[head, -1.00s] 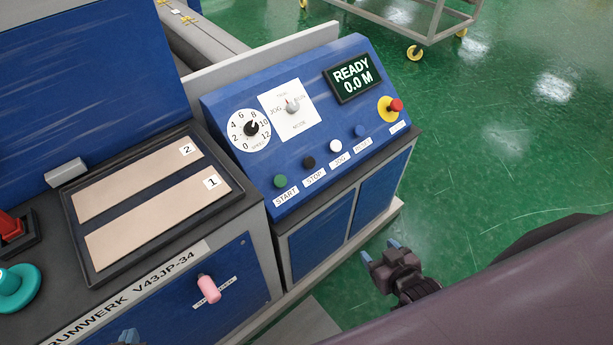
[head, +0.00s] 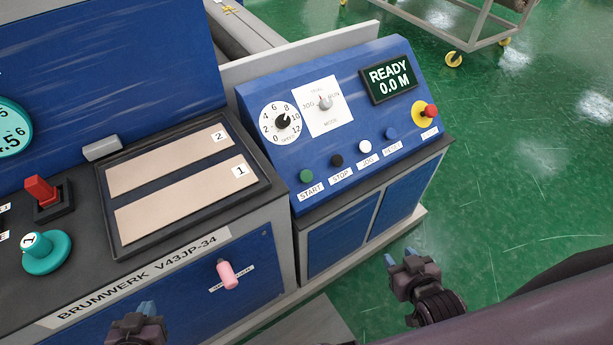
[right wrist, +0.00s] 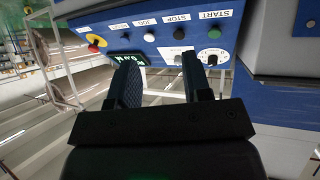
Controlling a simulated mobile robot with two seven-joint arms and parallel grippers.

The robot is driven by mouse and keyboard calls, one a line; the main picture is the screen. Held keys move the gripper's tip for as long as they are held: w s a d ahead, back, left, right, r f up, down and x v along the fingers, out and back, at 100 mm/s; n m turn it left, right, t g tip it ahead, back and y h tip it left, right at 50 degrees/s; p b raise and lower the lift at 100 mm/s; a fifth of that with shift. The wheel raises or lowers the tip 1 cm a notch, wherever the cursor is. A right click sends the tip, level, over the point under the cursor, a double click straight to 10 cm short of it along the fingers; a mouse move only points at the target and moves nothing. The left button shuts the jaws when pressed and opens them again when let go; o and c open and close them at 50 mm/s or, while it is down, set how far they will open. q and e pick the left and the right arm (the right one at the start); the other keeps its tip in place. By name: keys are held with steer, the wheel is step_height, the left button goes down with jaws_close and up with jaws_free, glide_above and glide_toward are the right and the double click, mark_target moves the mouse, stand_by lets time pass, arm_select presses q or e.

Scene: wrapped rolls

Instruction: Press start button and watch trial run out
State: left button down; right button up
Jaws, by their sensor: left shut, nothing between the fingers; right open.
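The green START button (head: 306,176) is at the left end of the button row on the blue sloped panel (head: 340,130). The display (head: 389,79) reads READY 0.0 M. The mode knob (head: 325,102) seems to point up at the small top label. My left gripper (head: 147,308) is shut and empty at the bottom edge, in front of the machine's lower left front. My right gripper (head: 399,258) is open and empty, right of the cabinet and below the panel. In the right wrist view its open fingers (right wrist: 163,78) show against the upside-down panel, with the START button (right wrist: 214,28) beyond them, apart.
STOP (head: 336,160), JOG (head: 364,147) and RESET (head: 391,134) buttons continue the row, with a red emergency stop (head: 430,111) at its right end. A pink handle (head: 227,275) sticks out of the front. The green floor (head: 530,180) at right is clear.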

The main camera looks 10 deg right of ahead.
jaws_close()
steer(key=shift+d, duration=0.1)
stand_by(1.3)
